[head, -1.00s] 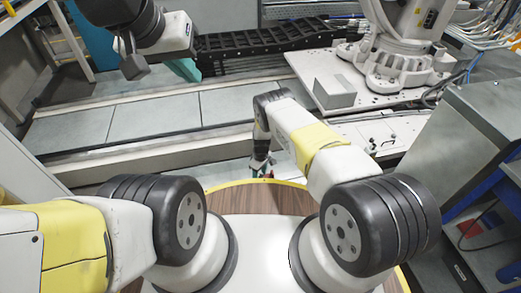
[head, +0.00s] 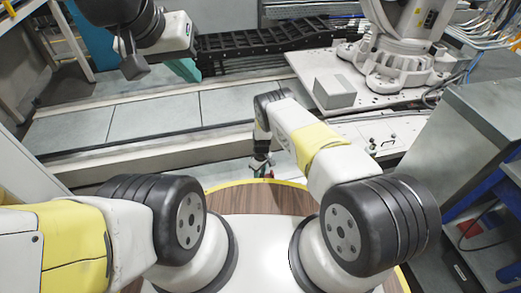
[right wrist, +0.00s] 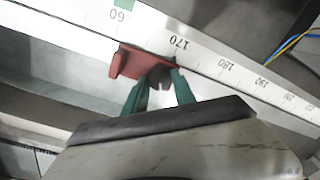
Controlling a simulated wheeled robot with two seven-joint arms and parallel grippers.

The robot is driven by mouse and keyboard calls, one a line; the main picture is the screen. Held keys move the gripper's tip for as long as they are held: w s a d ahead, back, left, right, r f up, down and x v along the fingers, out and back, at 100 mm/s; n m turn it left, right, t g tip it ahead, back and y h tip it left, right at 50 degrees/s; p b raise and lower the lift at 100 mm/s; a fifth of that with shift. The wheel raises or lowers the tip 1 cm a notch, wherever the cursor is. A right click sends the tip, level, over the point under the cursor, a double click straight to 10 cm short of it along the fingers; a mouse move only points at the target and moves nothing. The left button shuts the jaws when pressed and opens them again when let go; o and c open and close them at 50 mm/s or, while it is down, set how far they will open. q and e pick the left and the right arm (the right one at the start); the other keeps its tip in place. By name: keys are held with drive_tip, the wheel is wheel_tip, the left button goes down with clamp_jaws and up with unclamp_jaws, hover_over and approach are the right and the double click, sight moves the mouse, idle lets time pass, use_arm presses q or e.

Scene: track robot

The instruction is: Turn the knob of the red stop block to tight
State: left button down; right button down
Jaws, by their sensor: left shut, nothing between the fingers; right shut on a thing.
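The red stop block (right wrist: 129,63) sits on the white scale rail near the 170 mark in the right wrist view. Its round dark knob (right wrist: 160,76) faces my right gripper. My right gripper (right wrist: 160,85) has its green fingers on either side of the knob and is shut on it. In the head view my right gripper (head: 262,168) is small, beyond the round wooden top, and the block there is too small to make out. My left gripper (head: 187,70) is shut and empty at the upper left, far from the block. The knob's tight mark cannot be read.
The scale rail (right wrist: 222,66) runs diagonally through the right wrist view. Blue and yellow cables (right wrist: 290,42) lie beyond it. In the head view a grey box (head: 335,91) stands on a pale plate by a white robot base (head: 405,65). A grey cabinet (head: 485,105) stands at right.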

drive_tip(key=m, duration=0.6)
drive_tip(key=shift+d, duration=0.1)
drive_tip(key=m, duration=1.1)
drive_tip(key=shift+s+t, duration=0.1)
drive_tip(key=shift+t, duration=0.3)
drive_tip(key=m, duration=0.5)
drive_tip(key=shift+m, duration=0.3)
drive_tip(key=c, duration=1)
unclamp_jaws()
drive_tip(key=shift+c, duration=0.2)
